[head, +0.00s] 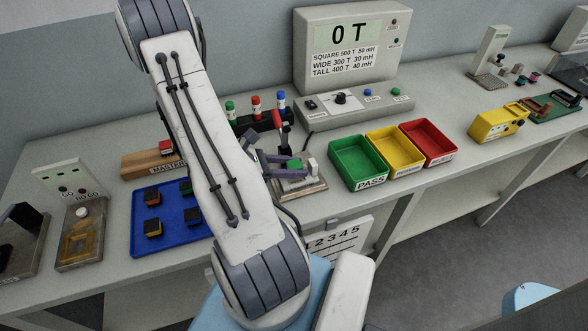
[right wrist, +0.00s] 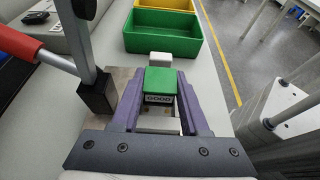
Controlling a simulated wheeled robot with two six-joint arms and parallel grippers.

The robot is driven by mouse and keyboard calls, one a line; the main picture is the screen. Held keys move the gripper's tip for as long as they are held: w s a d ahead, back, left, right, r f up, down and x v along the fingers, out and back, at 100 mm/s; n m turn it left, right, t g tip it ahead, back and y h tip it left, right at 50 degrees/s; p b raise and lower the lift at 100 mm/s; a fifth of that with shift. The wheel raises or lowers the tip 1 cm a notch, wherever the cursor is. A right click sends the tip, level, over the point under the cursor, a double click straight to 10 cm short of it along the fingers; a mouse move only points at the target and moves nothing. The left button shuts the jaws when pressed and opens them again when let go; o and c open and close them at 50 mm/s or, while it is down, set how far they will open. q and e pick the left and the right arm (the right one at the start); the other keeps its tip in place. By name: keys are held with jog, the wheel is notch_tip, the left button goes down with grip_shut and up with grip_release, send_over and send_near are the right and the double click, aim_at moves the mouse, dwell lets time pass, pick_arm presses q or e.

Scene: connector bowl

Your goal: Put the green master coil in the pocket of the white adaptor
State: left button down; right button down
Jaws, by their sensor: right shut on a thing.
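My right gripper (head: 288,164) has purple fingers and is shut on the green master coil (head: 295,164). In the right wrist view the coil (right wrist: 160,82) sits between the fingertips (right wrist: 160,88), with a "GOOD" label on its near side. The white adaptor (head: 313,165) is on the test fixture beside and below the coil. In the right wrist view white parts (right wrist: 161,58) show behind the coil and under it. The fingers and coil hide the pocket, so I cannot tell whether the coil is seated in it. My left gripper is not in view.
A red-handled lever (right wrist: 68,58) stands close left of the gripper in the right wrist view. The meter (head: 352,60) reads "0 T". Green (head: 358,163), yellow (head: 394,150) and red (head: 427,143) bins stand to the right. A blue tray (head: 140,225) holds several coils.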

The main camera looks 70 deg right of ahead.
jog(key=shift+f, duration=0.75)
jog(key=shift+f, duration=0.2)
jog(key=shift+c, duration=2.1)
grip_release()
jog(key=shift+r, duration=0.15)
